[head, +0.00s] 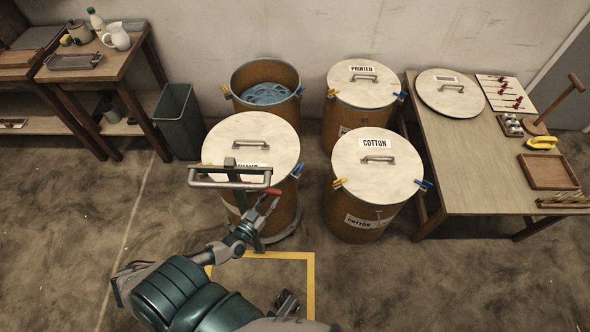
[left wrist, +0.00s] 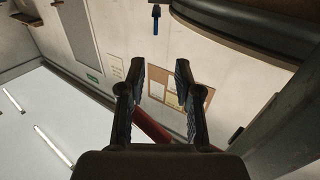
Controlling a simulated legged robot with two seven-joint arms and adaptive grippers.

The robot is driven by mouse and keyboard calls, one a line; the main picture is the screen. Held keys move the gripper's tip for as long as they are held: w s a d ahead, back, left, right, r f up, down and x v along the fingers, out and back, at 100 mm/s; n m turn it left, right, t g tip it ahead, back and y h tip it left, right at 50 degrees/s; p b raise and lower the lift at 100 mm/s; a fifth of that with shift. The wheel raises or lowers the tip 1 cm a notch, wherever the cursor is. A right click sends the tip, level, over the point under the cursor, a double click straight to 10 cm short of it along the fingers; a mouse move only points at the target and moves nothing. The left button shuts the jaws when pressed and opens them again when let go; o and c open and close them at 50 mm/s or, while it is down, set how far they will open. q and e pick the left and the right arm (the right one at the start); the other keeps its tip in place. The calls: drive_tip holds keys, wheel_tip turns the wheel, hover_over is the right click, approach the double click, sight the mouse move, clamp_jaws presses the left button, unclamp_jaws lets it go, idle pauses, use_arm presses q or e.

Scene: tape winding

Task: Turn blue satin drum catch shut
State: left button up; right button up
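An open drum (head: 240,78) at the back left holds blue material (head: 266,94). It has a yellow-and-blue catch (head: 226,92) on its left and a blue-and-yellow catch (head: 299,91) on its right. A lidded drum (head: 262,134) stands in front of it, its label partly covered, with a blue catch (head: 297,170) on its right. My left gripper (head: 270,204) is in front of this drum, near a red grip. In the left wrist view the fingers (left wrist: 157,75) are apart, with a red bar (left wrist: 150,124) beyond them and a blue catch (left wrist: 155,19) above. A dark gripper-like part (head: 288,303), apparently my right, shows at the bottom.
A green-posted trolley with a grey handle (head: 228,184) stands before the front left drum. PRINTED (head: 362,78) and COTTON (head: 376,150) drums stand to the right. A table (head: 465,160) holds a loose round lid (head: 450,108). A bin (head: 180,120) stands left.

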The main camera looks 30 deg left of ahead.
sight(294, 173)
wheel_tip(294, 173, up, 5)
drive_tip(key=s+d+b, duration=0.1)
drive_tip(key=d+b, duration=0.1)
use_arm(q)
drive_tip(key=w+b, duration=0.1)
drive_tip(key=w, duration=1.4)
drive_tip(key=shift+w+f, duration=0.1)
drive_tip(key=shift+w+d, duration=0.15)
drive_tip(key=shift+w, duration=0.05)
drive_tip(key=shift+w+d+r, duration=0.1)
drive_tip(key=shift+d+r, duration=0.2)
drive_tip(key=shift+d, duration=0.15)
drive_tip(key=c, duration=0.5)
drive_tip(key=shift+a, duration=0.1)
clamp_jaws()
drive_tip(key=shift+a+f, duration=0.15)
drive_tip(key=shift+a, duration=0.1)
use_arm(e)
drive_tip(key=w+a+t, duration=0.3)
drive_tip(key=w, duration=0.2)
drive_tip(key=shift+w+a+r+y, duration=0.15)
drive_tip(key=shift+w+r+y, duration=0.15)
drive_tip(key=shift+w+y, duration=0.1)
